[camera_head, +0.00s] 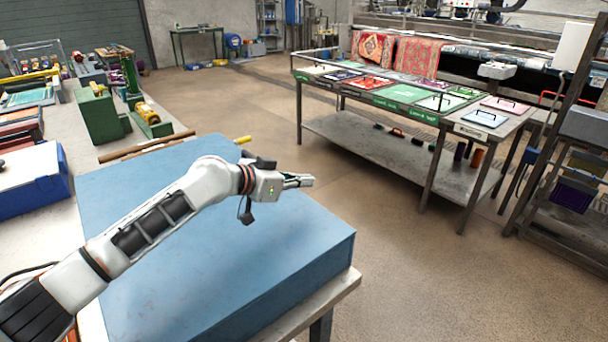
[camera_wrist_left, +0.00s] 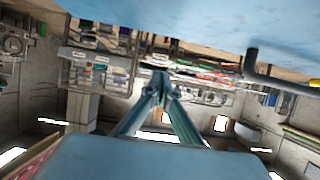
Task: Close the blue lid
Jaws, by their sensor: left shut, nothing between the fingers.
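The blue lid (camera_head: 240,230) is a large flat panel forming the top of a big blue box on the bench at lower left. In the left wrist view, a blue surface (camera_wrist_left: 200,14) fills the top edge. My left gripper (camera_head: 308,181) is over the lid's right part, fingers together and pointing right, holding nothing. Its closed fingertips also show in the left wrist view (camera_wrist_left: 160,78). I cannot tell whether it touches the lid. My right gripper is not in view.
A yellow-ended piece (camera_head: 243,140) shows at the lid's far edge, near a brown rod (camera_head: 147,146). A green machine (camera_head: 97,116) stands behind. A blue-sided box (camera_head: 30,197) is at left. A long table (camera_head: 425,97) stands right, across open floor.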

